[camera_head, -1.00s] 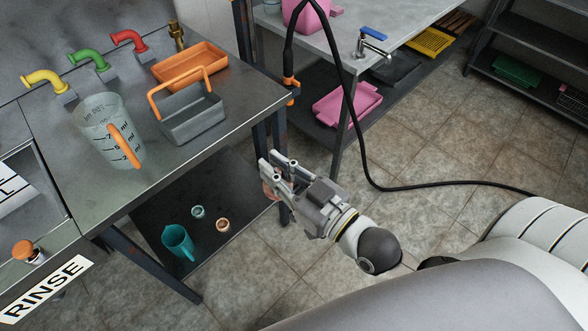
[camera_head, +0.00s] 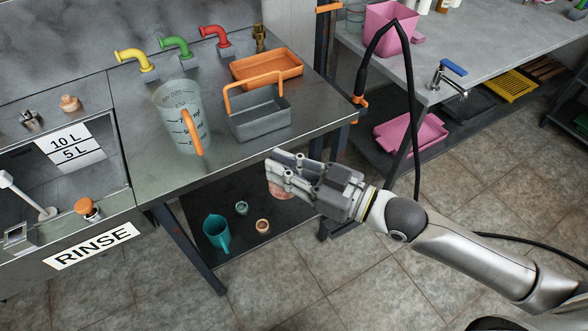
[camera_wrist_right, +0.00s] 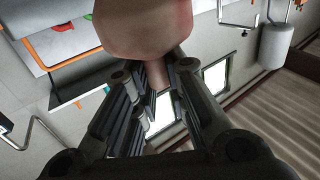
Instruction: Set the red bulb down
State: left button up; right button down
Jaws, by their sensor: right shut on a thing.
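The red bulb looks dull pinkish red, rounded with a narrow neck, in the right wrist view (camera_wrist_right: 145,25). My right gripper (camera_wrist_right: 152,78) is shut on its neck. In the head view my right gripper (camera_head: 276,168) is in front of the steel table's (camera_head: 225,160) front edge. A small part of the bulb (camera_head: 281,190) shows beneath the fingers there; the fingers hide the rest. The bulb appears held in the air. My left gripper is not in view.
On the tabletop stand a measuring jug (camera_head: 180,108), a grey basket (camera_head: 262,122) and an orange tray (camera_head: 266,68). Below, a dark shelf (camera_head: 225,190) holds a teal jug (camera_head: 216,232) and two small cups. Bare tabletop lies left of the measuring jug. A black hose hangs at right.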

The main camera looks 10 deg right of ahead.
jog(key=shift+w+a+r+n+g+y, duration=0.25)
jog(key=shift+a+n+g+y, duration=0.15)
jog(key=shift+a+g, duration=0.15)
jog(key=shift+w+a+r+n+g+y, duration=0.2)
jog(key=shift+w+a+n+g+y, duration=0.1)
jog(key=shift+a+n+g, duration=0.25)
jog(key=shift+w+a, duration=0.15)
jog(key=shift+a, duration=0.2)
jog(key=shift+g, duration=0.3)
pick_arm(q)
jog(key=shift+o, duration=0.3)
